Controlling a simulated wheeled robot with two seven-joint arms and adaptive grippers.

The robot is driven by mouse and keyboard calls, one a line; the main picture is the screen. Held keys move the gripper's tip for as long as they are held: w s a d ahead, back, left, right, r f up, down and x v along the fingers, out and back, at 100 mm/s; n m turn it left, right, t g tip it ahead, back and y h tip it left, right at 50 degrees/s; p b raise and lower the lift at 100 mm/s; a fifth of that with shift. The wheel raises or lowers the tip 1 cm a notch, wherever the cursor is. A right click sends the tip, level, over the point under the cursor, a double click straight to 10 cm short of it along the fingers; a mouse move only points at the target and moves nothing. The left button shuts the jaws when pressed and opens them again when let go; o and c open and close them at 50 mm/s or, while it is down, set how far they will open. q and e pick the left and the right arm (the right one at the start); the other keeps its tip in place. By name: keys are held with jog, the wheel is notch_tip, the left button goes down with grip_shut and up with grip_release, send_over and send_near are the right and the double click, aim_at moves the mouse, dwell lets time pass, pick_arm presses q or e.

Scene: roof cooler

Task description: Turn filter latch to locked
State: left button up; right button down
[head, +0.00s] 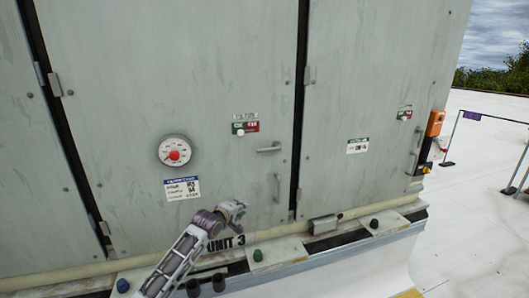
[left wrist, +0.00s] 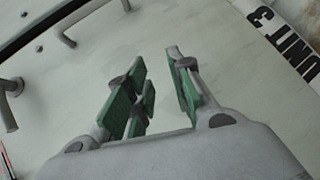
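In the head view, a small green-and-red plate with a pale round knob, which looks like the filter latch (head: 240,131), sits on the middle grey panel. Its small lettering and the knob's setting are too small to read surely. My left gripper (head: 232,210) is in front of the same panel, below the latch and just above the "UNIT 3" lettering. In the left wrist view, its green-padded fingers (left wrist: 156,88) stand apart with nothing between them, facing the pale panel. The right gripper is not in view.
A lever handle (head: 269,149) and a vertical pull handle (head: 277,188) stick out right of the latch. A round gauge (head: 174,151) and a paper label (head: 182,189) are to the left. A ledge with knobs runs below.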

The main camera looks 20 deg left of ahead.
pick_arm(q)
notch_tip(320, 180, up, 16)
jog(key=d+n+t+h, duration=0.1)
jog(key=d+n+t, duration=0.1)
jog(key=d, duration=0.1)
jog(key=h, duration=0.1)
send_near(265, 150)
jog(key=s, duration=0.4)
jog(key=shift+s+a+n+t, duration=0.15)
jog(key=shift+a+n+t, duration=0.15)
jog(key=shift+a+n, duration=0.1)
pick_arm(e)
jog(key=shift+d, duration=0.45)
pick_arm(q)
jog(key=shift+f, duration=0.1)
